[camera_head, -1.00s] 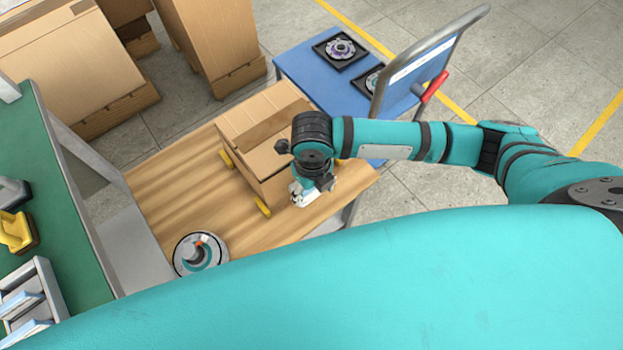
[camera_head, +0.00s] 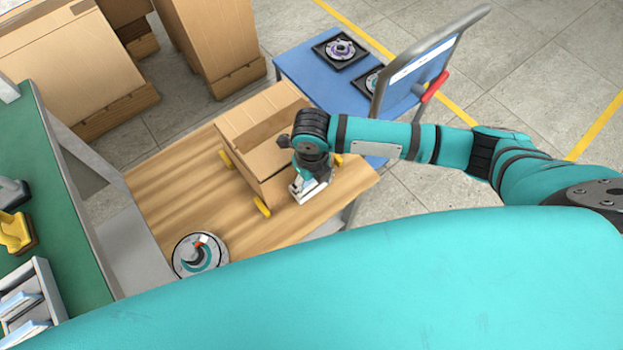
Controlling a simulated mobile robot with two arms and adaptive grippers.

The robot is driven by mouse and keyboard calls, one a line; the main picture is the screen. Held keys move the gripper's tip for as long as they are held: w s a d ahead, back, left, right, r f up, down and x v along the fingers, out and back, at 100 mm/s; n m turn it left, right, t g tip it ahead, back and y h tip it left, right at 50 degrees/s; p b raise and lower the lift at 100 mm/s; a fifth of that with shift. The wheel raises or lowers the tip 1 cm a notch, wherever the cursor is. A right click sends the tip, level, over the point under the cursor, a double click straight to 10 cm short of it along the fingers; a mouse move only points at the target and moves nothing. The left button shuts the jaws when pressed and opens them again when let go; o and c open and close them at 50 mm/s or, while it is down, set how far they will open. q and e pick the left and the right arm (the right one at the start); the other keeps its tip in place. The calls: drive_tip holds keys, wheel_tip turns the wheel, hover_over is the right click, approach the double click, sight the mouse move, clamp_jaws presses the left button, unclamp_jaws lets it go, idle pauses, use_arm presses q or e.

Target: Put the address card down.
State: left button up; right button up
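My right gripper (camera_head: 310,190) points down over the wooden table, close beside the right front side of the cardboard box (camera_head: 262,140). A small pale shape shows at its fingertips. I cannot tell whether this is the address card or part of the fingers, nor whether the fingers are open or shut. No address card shows clearly elsewhere. My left gripper is out of view.
The wooden table (camera_head: 165,190) is clear to the left of the box. Yellow pieces (camera_head: 262,206) sit at the box's base. A round hub motor (camera_head: 200,256) lies at the front left. A blue cart (camera_head: 310,78) with motors in black trays stands behind.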

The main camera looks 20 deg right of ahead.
drive_tip(key=o, duration=0.3)
drive_tip(key=shift+o, duration=0.2)
wheel_tip(320, 180, up, 12)
drive_tip(key=p, duration=0.1)
drive_tip(key=shift+r, duration=0.15)
idle(0.6)
